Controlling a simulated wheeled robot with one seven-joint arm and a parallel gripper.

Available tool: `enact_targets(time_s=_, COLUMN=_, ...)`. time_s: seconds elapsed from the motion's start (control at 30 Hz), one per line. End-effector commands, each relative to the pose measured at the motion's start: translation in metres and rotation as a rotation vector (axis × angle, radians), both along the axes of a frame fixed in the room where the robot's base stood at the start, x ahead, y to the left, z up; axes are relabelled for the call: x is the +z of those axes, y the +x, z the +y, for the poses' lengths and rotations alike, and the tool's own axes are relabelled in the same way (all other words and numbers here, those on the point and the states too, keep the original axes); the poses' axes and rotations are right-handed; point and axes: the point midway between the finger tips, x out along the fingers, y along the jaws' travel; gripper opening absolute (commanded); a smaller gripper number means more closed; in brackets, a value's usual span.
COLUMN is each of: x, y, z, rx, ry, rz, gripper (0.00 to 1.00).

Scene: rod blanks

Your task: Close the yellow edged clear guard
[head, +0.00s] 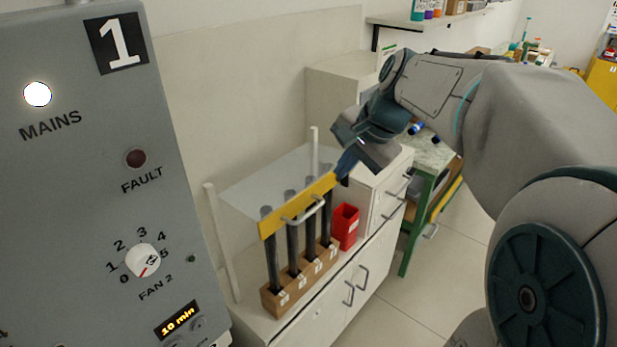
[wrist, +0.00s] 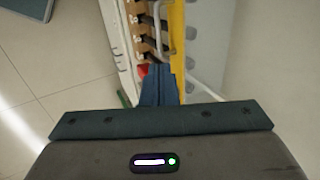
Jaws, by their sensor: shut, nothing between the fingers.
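The clear guard (head: 265,182) with its yellow edge (head: 285,211) and a light handle (head: 304,211) is raised on two white posts, above the white cabinet. It stands about level over a wooden rack (head: 299,279) of dark rods. In the wrist view the yellow edge (wrist: 177,40) runs up from beside my fingers. My gripper (head: 344,172) is shut and empty at the right end of the yellow edge; its fingers also show in the wrist view (wrist: 158,84). Whether the fingers touch the edge I cannot tell.
A red bin (head: 345,227) stands right of the rack on the cabinet (head: 330,305). A grey control panel (head: 95,200) fills the left. A green-framed bench (head: 432,160) stands behind my arm. Floor at the right is free.

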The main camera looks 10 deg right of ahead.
Motion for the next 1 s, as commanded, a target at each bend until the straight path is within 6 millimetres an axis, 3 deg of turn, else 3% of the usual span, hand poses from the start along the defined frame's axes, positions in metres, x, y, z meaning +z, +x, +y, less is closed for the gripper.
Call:
enact_targets(time_s=0.17, x=-0.019, y=0.007, z=0.007, rx=0.001, ry=0.001, rz=0.005, gripper=0.00)
enact_targets(time_s=0.63, x=-0.103, y=0.042, z=0.032, rx=0.001, ry=0.000, rz=0.006, gripper=0.00)
enact_targets(time_s=1.0, x=-0.123, y=0.051, z=0.038, rx=0.000, ry=0.000, rz=0.001, gripper=0.00)
